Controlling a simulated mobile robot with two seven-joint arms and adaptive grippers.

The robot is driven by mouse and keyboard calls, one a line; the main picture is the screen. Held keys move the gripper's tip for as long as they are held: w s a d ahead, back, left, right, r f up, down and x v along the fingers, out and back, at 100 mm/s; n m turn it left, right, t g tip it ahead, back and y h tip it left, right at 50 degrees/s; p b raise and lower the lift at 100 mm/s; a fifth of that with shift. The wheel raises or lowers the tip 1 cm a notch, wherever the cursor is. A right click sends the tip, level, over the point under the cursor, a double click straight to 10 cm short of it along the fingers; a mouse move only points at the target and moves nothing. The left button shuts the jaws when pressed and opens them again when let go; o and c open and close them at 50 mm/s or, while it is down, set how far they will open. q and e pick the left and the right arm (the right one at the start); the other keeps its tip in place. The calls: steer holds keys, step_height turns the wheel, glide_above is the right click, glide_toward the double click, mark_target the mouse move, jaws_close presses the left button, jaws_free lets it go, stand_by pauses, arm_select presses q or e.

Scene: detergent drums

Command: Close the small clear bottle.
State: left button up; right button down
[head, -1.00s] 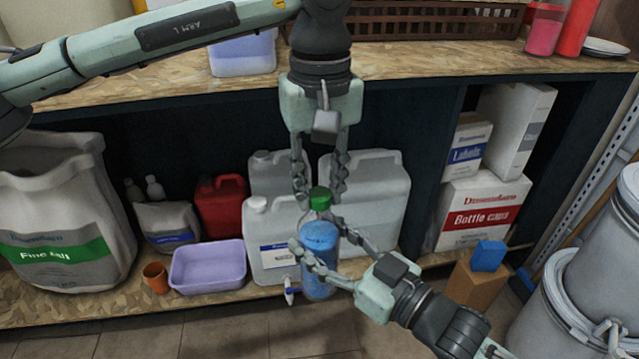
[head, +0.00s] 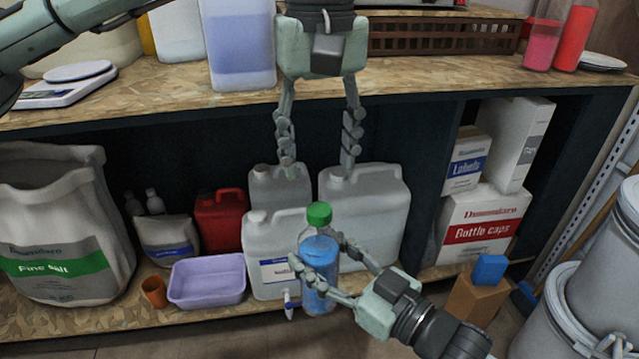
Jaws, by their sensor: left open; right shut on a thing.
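The small clear bottle (head: 321,262) holds blue liquid and stands nearly upright in front of the white jugs. A green cap (head: 319,213) sits on its neck; I cannot tell how tightly it is on. My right gripper (head: 318,268) is shut on the bottle's body, with a finger on each side. My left gripper (head: 318,168) is open and empty above the bottle, fingers pointing down and apart from the cap. Whether the bottle's base touches anything is hard to tell.
White jugs (head: 372,215) stand behind the bottle on the lower shelf. A lilac tub (head: 207,282), an orange cup (head: 154,291) and a red canister (head: 220,222) are to the left. A blue block on a brown box (head: 474,303) is to the right. The upper worktop (head: 420,72) runs behind my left gripper.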

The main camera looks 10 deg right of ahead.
arm_select(q)
steer(key=shift+r, duration=2.1)
